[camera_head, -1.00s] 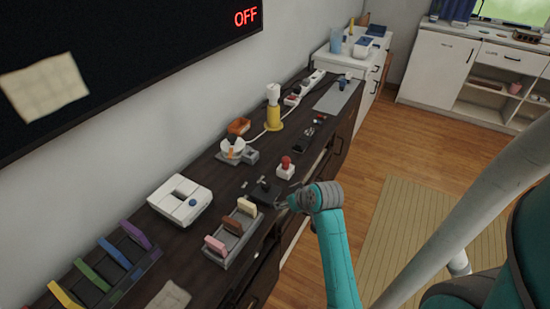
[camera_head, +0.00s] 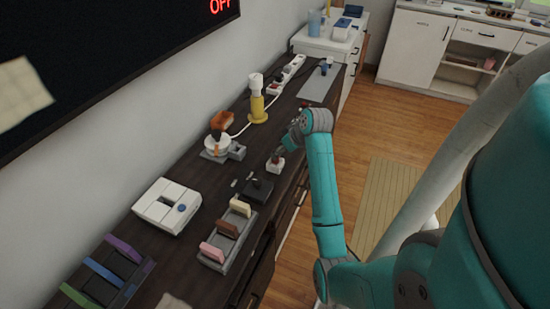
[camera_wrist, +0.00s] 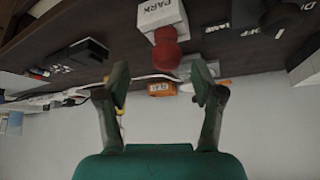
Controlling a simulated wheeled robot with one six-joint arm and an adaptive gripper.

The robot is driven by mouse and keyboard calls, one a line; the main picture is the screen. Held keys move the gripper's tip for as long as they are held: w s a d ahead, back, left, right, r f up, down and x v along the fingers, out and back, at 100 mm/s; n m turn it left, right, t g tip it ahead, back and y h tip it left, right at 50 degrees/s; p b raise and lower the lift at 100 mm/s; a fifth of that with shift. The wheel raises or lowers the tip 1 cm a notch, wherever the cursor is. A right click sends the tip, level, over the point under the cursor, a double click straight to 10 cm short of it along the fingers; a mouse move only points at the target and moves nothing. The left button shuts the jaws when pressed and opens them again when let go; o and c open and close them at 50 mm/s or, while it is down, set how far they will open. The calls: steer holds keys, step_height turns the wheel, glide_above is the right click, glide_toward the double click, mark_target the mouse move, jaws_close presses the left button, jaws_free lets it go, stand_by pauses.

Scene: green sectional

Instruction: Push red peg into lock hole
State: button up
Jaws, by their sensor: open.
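A red rounded knob (camera_wrist: 166,52) stands on a white block marked PARK (camera_wrist: 158,14) in the wrist view. It is the only red peg-like thing I can make out; I cannot tell whether it is the peg. The white block (camera_head: 274,168) also shows on the dark counter in the head view, its top partly hidden by my gripper. My gripper (camera_wrist: 162,82) is open and empty, its fingers apart on either side of the knob's line, with no visible contact. In the head view my gripper (camera_head: 281,152) is just above the block. I cannot make out a lock hole.
A black box (camera_head: 257,190) sits close to the block on the counter (camera_head: 195,240). A grey rack with coloured slabs (camera_head: 226,240), a white device (camera_head: 167,206) and a yellow-based lamp (camera_head: 258,105) stand nearby. Lettering and dark items lie beside the block.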

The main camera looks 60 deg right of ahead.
steer(key=shift+a+x, duration=0.2)
steer(key=shift+x, duration=1.2)
steer(key=shift+a+x, duration=0.15)
steer(key=shift+x, duration=1.2)
steer(key=shift+w, duration=0.1)
steer(key=c, duration=1.2)
steer(key=shift+c, duration=0.2)
